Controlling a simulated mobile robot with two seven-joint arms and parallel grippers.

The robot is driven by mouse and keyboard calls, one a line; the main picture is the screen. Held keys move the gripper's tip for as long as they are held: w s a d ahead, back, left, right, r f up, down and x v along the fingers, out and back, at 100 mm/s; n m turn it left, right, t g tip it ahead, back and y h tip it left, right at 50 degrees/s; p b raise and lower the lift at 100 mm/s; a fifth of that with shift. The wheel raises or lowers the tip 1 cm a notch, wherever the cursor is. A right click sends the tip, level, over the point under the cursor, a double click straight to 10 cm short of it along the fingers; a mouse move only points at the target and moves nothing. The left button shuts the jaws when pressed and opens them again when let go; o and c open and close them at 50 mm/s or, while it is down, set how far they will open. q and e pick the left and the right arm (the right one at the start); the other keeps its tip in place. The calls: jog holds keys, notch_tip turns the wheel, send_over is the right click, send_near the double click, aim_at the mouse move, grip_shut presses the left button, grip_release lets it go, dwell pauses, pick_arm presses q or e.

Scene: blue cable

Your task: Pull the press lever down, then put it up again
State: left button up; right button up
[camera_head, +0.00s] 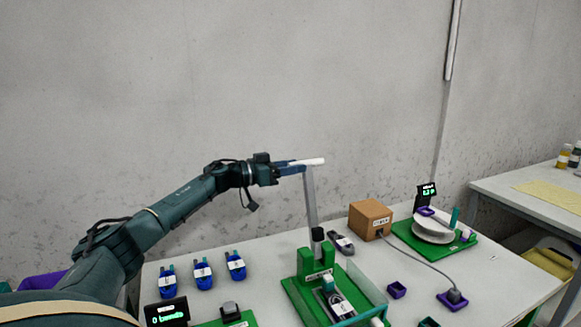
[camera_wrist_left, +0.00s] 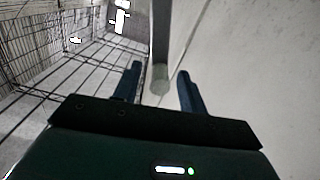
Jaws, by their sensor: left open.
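The green press (camera_head: 318,262) stands on the table in the head view. Its grey lever (camera_head: 311,200) points up, tilted slightly left, with a white bar-shaped handle (camera_head: 312,161) at the top. My left gripper (camera_head: 296,165) is level with the handle, at its left end. In the left wrist view the gripper (camera_wrist_left: 159,70) is open, and the pale round handle end (camera_wrist_left: 160,79) lies between the two fingers with gaps on both sides. The dark lever (camera_wrist_left: 160,35) runs up from it. My right gripper is in neither view.
Several blue connectors (camera_head: 203,275) lie on the table left of the press. A small display (camera_head: 167,313) is at the front left. The air around the lever is clear.

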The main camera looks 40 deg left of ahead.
pick_arm(q)
grip_shut()
dwell(0.3)
dwell(0.3)
